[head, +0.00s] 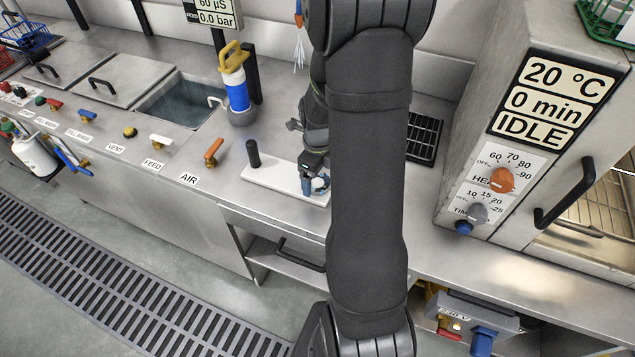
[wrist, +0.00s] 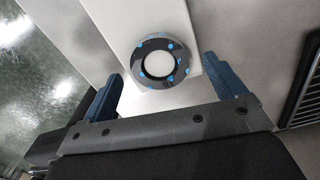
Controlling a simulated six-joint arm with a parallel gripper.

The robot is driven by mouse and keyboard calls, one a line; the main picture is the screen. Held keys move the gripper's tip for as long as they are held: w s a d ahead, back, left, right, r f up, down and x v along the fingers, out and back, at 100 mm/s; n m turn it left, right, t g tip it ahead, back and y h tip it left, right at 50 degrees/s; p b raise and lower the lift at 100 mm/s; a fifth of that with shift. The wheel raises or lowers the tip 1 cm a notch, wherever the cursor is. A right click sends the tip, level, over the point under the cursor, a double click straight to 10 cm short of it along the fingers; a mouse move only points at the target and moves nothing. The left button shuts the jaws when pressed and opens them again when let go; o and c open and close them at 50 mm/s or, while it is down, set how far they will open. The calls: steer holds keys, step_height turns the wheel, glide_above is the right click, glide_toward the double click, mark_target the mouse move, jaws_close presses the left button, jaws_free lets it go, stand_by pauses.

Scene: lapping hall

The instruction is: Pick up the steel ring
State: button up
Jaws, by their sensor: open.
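The steel ring (wrist: 151,44) is dark grey with several blue marks, and the white board (wrist: 110,22) shows through its hole in the wrist view. It appears to lie flat on the board. My gripper (wrist: 162,70) is open, with one blue finger to the left of the ring and one to the right. The ring is not clearly held or touched. In the head view my gripper (head: 315,184) is low over the right end of the white board (head: 265,182); my arm hides part of this area, and I cannot make out the ring there.
A black upright peg (head: 253,154) stands at the board's left end. A blue and yellow bottle (head: 236,90) stands behind it. An orange-handled valve (head: 213,152) is to the left. A black grate (head: 424,137) and an oven (head: 520,130) are to the right.

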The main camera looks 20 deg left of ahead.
steer(key=shift+f, duration=0.8)
steer(key=shift+c, duration=0.2)
steer(key=c, duration=1.3)
steer(key=shift+o, duration=0.2)
steer(key=shift+r, duration=0.15)
